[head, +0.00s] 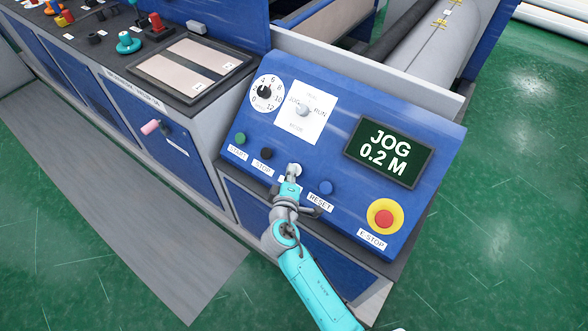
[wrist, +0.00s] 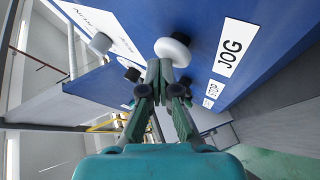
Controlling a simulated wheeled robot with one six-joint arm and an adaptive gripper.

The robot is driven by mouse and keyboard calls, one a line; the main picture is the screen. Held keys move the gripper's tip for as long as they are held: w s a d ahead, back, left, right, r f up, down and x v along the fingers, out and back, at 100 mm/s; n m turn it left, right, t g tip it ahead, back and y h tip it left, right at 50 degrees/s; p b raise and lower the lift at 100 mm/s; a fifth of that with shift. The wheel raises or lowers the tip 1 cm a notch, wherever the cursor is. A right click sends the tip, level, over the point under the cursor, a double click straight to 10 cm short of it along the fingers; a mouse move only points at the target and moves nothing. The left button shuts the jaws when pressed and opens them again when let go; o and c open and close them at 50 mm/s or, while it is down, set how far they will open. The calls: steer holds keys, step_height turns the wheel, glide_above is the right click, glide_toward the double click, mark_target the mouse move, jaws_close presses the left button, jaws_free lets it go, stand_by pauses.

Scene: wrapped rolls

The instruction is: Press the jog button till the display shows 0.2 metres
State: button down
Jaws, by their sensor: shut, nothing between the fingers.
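The display (head: 388,153) on the blue sloped control panel reads "JOG 0.2 M". The white jog button (head: 295,169) sits in the panel's lower row, between the black stop button and the blue reset button. It also shows in the wrist view as a white round cap (wrist: 173,50) beside the JOG label (wrist: 230,47). My gripper (head: 291,181) is shut and empty, its tips right at the jog button and partly hiding its label in the head view. In the wrist view the fingertips (wrist: 165,68) meet the cap's lower edge; I cannot tell whether they press it.
The green start button (head: 240,138), black stop button (head: 266,153) and blue reset button (head: 326,187) are close by. A red emergency stop (head: 383,218) is at right. The mode knob (head: 303,110) and speed dial (head: 264,92) lie above. Green floor is clear at right.

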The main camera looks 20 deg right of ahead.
steer(key=shift+s+a+r, duration=0.35)
steer(key=shift+a+r, duration=0.05)
steer(key=shift+r, duration=0.2)
steer(key=r, duration=0.1)
steer(key=s+a+r, duration=0.2)
steer(key=r, duration=0.1)
steer(key=shift+a, duration=0.25)
steer(key=shift+f, duration=0.1)
stand_by(0.8)
